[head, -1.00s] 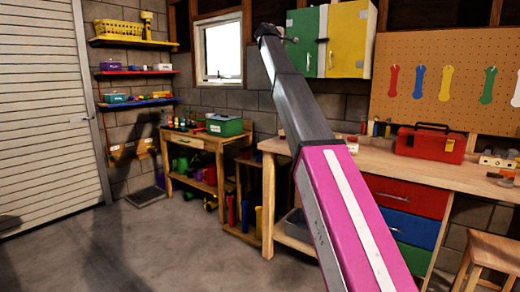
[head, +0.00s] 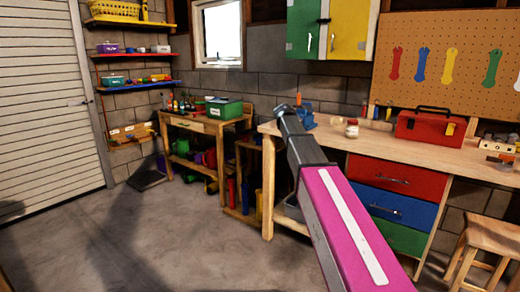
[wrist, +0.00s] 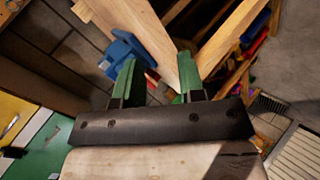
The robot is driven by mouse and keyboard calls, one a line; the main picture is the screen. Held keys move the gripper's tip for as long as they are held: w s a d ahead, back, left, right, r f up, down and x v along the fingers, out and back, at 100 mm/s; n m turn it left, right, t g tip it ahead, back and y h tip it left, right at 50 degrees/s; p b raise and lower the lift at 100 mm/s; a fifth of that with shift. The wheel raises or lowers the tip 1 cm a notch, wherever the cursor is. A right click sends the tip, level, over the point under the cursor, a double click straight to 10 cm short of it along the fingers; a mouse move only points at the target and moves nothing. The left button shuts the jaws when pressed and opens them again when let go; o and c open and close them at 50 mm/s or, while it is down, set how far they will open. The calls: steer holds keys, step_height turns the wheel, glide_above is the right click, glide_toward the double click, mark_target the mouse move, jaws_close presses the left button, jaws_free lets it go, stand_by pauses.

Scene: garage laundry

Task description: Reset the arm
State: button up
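My gripper (wrist: 157,78) shows in the wrist view with two green fingers spread apart and nothing between them. In the head view my dark-and-pink arm reaches forward from the lower right. Its far end points toward the left end of the wooden workbench (head: 360,153), near a blue vise-like tool (head: 306,118). The fingers are too small to make out there. In the wrist view the blue tool (wrist: 125,52) lies beyond the left finger, and the pale bench wood runs behind the fingers.
The workbench holds a red toolbox (head: 430,127) and a jar (head: 352,129). A smaller table (head: 205,127) with a green box (head: 224,109) stands at the back. Green and yellow cabinets (head: 347,32) hang above the bench. Open concrete floor (head: 190,235) lies to the left. A stool (head: 490,235) stands at the right.

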steer(key=s+d+f+m+g+y, duration=0.2)
steer(key=s+f, duration=0.8)
steer(key=f, duration=0.5)
steer(key=s+f+m+g+y, duration=0.2)
steer(key=s+f+g, duration=0.1)
steer(key=s+f, duration=0.9)
steer(key=s+f+m+g+y, duration=0.1)
steer(key=s+f+m+g, duration=0.2)
steer(key=s+f, duration=0.9)
steer(key=s, duration=0.7)
steer(key=shift+a+y, duration=0.3)
steer(key=shift+y, duration=0.1)
